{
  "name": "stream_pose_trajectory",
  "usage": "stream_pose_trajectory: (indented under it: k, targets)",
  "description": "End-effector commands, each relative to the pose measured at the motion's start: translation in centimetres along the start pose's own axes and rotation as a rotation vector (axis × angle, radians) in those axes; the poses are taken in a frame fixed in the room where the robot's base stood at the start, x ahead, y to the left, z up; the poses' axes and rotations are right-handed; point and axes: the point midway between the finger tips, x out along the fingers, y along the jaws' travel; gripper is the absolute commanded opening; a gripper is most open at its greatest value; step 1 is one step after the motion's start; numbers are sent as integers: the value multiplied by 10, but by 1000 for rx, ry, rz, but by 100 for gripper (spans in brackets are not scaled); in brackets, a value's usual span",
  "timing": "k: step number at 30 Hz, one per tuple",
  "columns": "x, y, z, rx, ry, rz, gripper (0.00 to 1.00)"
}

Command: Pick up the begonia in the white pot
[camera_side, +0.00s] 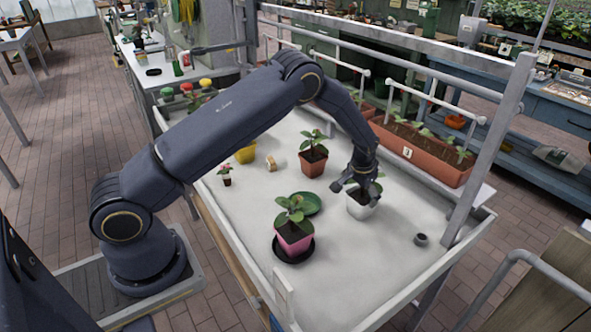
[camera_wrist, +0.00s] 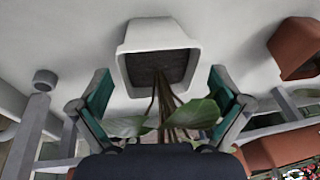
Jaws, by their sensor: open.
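The begonia in the white pot (camera_side: 362,209) stands upright on the white bench top, right of centre in the side view. In the wrist view, its white pot (camera_wrist: 159,35) shows dark soil, with stems and green leaves (camera_wrist: 196,114) reaching toward the camera. My gripper (camera_side: 356,187) is over this plant, pointing down, and partly hides its leaves in the side view. In the wrist view, my gripper (camera_wrist: 159,75) is open, with green-padded fingers on either side of the stems. The fingers are not closed on the pot.
A terracotta pot with a plant (camera_side: 313,163) stands behind to the left. A pink pot (camera_side: 293,238) sits on a dark saucer in front left, near a green saucer (camera_side: 307,203). A small dark pot (camera_side: 421,239) is at right. A long terracotta planter (camera_side: 420,150) lines the back.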

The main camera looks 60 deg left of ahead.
Motion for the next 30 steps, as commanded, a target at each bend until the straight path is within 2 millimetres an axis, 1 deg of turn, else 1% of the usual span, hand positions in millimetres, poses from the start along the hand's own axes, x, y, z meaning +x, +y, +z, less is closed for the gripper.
stream_pose_trajectory:
  k: [5,9,13,16,21,22,23,30]
  targets:
    - [14,1,-1,0,-1,0,100]
    - [37,5,-6,-1,-1,1,100]
    - [53,4,-6,-2,-1,1,100]
    - [57,4,-7,-1,0,1,100]
    - [57,4,-7,-1,0,1,100]
    - [57,4,-7,-1,0,1,99]
    - [57,4,-7,-1,0,1,96]
    - [57,4,-7,-1,0,1,71]
